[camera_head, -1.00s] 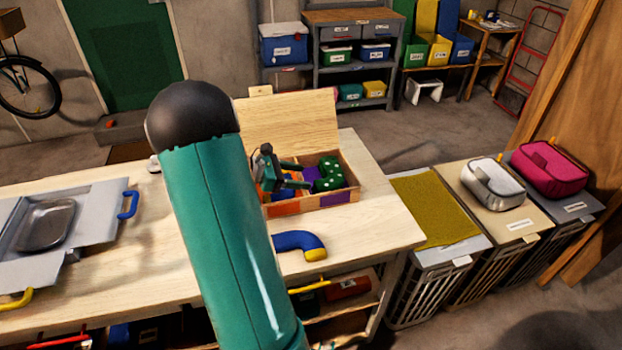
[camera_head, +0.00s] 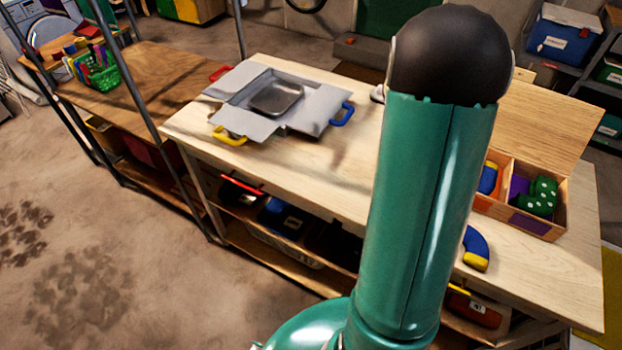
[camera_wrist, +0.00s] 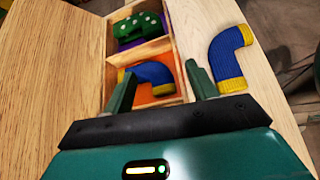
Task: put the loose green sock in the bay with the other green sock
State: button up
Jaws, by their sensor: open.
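A wooden box with an open lid stands on the workbench; its divider (camera_head: 506,183) separates two visible bays. Green fabric with white dots (camera_head: 540,197) lies in the purple-floored bay, also in the wrist view (camera_wrist: 140,30); I cannot tell whether it is one sock or two. A blue sock with yellow ends lies in the orange-floored bay (camera_wrist: 150,72). Another blue-and-yellow sock (camera_wrist: 230,55) lies loose on the bench beside the box. I see no green sock outside the box. My gripper (camera_wrist: 159,72) is open and empty, above the orange bay; my arm hides it in the head view.
The workbench (camera_head: 345,175) has clear wood left of my arm. A grey case with a metal tray (camera_head: 276,98) and coloured handles lies further left. Shelves below hold bins. A brown table (camera_head: 135,85) and dark upright posts stand at the left.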

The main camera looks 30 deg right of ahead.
jog(key=w+a+r+m+t+y, duration=0.1)
jog(key=w+a+r+t, duration=0.15)
jog(key=a, duration=0.45)
jog(key=w+a+r+m+t, duration=0.1)
jog(key=w+a+r+t, duration=0.15)
jog(key=a, duration=0.45)
jog(key=w+a+r+m+t+y, duration=0.1)
jog(key=a+t, duration=0.2)
jog(key=a, duration=0.3)
jog(key=s+a+r+m+t+y, duration=0.1)
jog(key=a+r+t+y, duration=0.1)
jog(key=a, duration=0.9)
jog(key=s+a+r+m+t+y, duration=0.1)
jog(key=a+t, duration=0.3)
jog(key=a, duration=0.7)
jog(key=shift+s+a+r+t+y, duration=0.2)
jog(key=shift+r+t+y, duration=0.3)
jog(key=shift+y, duration=0.4)
